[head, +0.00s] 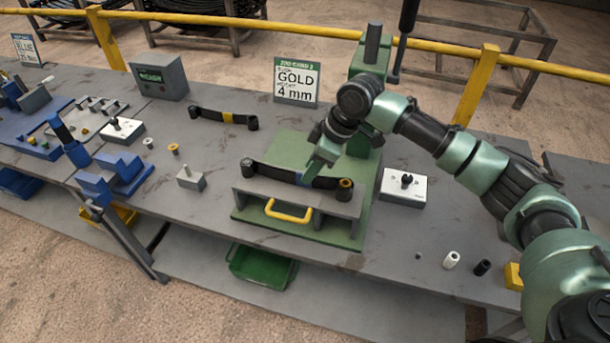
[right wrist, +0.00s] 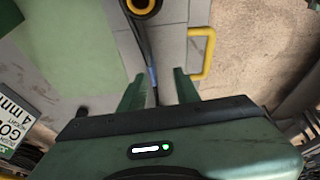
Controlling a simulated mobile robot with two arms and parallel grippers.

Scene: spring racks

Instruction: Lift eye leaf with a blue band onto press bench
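The dark eye leaf with a blue band (head: 277,173) lies across the grey supports of the green press bench (head: 247,213), a rolled eye at each end. The eye at its right end has a gold-coloured bushing. The leaf also shows in the right wrist view (right wrist: 143,45), running between my fingers. My right gripper (head: 318,170) is over the middle of the leaf, by the blue band. In the right wrist view its fingers (right wrist: 158,90) are spread, one on each side of the leaf, with gaps. My left gripper is not in view.
A second leaf with a gold band (head: 225,117) lies behind on the table. A yellow handle (head: 288,212) projects from the bench front. A gold 4 mm sign (head: 296,82) stands behind; a white block (head: 404,188) sits to the right. A blue press (head: 113,173) stands left.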

